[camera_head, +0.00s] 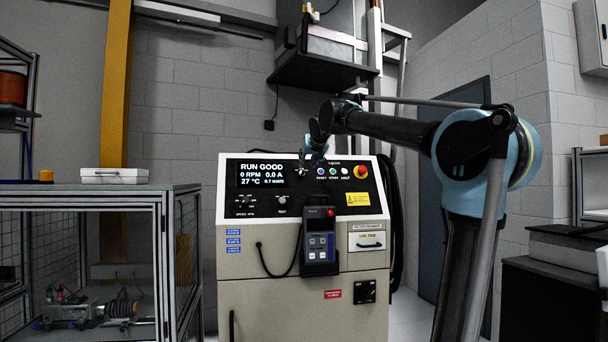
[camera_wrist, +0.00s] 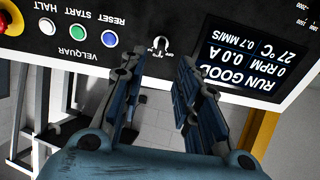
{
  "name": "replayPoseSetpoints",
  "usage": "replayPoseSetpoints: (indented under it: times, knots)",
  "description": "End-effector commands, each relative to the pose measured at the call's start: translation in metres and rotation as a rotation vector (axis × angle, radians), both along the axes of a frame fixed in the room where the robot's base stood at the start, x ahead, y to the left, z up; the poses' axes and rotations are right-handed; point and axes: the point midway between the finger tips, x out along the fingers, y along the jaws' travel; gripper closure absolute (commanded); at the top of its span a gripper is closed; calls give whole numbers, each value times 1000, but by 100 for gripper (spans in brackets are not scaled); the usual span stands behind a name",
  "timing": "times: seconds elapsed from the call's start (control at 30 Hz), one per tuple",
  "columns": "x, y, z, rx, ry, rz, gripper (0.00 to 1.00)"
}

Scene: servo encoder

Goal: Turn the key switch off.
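The key switch (camera_wrist: 162,45) shows upside down in the wrist view, on the black panel between the text VELQUAR and the display. Its small grey metal part stands out against the panel; its exact turn position is too small to read. My gripper (camera_wrist: 160,66) is open, with one finger on either side of the switch's line and nothing between the tips. The tips appear short of the switch. In the head view my gripper (camera_head: 306,158) is at the upper middle of the control cabinet's panel (camera_head: 270,212) and hides part of the switch area.
The display (camera_head: 263,174) reads RUN GOOD, 0 RPM, 0.0 A. Reset, start and halt buttons (camera_head: 333,172) and a red emergency stop (camera_head: 361,172) sit to the right. A handheld pendant (camera_head: 319,240) hangs below. A wire-mesh bench (camera_head: 100,192) stands left.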

Motion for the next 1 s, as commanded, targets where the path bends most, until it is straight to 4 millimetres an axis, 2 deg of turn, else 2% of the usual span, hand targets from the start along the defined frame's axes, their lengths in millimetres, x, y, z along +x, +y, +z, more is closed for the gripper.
replayPoseSetpoints:
  times: [0.2, 0.5, 0.7, 1.0]
  knots:
    - [35, 9, -15, 0, 0, -1, 70]
    - [71, 20, -31, 0, 0, -1, 70]
    - [81, 23, -35, 0, 0, -1, 70]
    - [82, 24, -36, 0, 0, -1, 70]
